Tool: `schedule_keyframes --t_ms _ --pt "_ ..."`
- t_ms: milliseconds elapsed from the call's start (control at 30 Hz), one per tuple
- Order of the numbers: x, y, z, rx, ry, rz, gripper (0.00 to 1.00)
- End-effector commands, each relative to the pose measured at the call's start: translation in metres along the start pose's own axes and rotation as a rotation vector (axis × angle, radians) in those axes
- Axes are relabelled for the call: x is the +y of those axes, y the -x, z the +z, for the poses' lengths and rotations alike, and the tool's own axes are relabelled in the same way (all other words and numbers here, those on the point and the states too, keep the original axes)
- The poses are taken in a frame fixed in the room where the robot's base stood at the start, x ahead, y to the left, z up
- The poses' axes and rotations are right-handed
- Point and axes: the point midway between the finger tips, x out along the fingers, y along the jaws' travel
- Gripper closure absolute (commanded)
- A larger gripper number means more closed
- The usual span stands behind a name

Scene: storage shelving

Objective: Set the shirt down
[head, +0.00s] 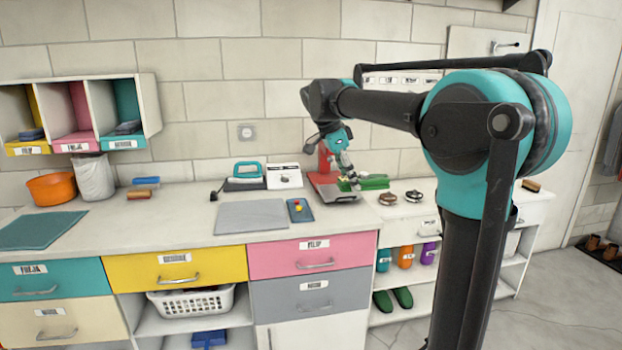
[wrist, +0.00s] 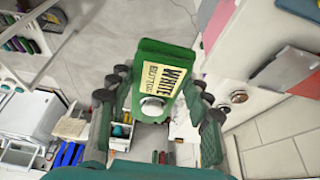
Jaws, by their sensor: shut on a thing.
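My gripper (head: 347,176) is at the back of the counter, by the red device in the head view. In the wrist view, my gripper (wrist: 157,90) has its two fingers on either side of a green item (wrist: 148,52) and is shut on it. The item has a cream label reading "WHITE" above a less clear second line, with a pale round shape below it. The same green item (head: 373,182) looks flat and boxy in the head view. I cannot tell from its shape that it is a shirt. Whether it touches the surface beneath is unclear.
A red device (head: 327,162) with a grey plate stands beside my gripper. A grey mat (head: 250,216) and a small blue tray (head: 300,211) lie left of it. Two round items (head: 388,199) sit to the right. The counter's left part has free room around a teal mat (head: 40,231).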

Motion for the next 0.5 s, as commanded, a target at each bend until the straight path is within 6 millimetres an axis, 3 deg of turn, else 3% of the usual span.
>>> schedule_keyframes --t_ms 267,500 --pt "-0.003 -0.026 0.003 0.0 0.086 -0.036 0.82" --pt "-0.008 -0.064 0.008 0.0 0.214 -0.09 0.82"
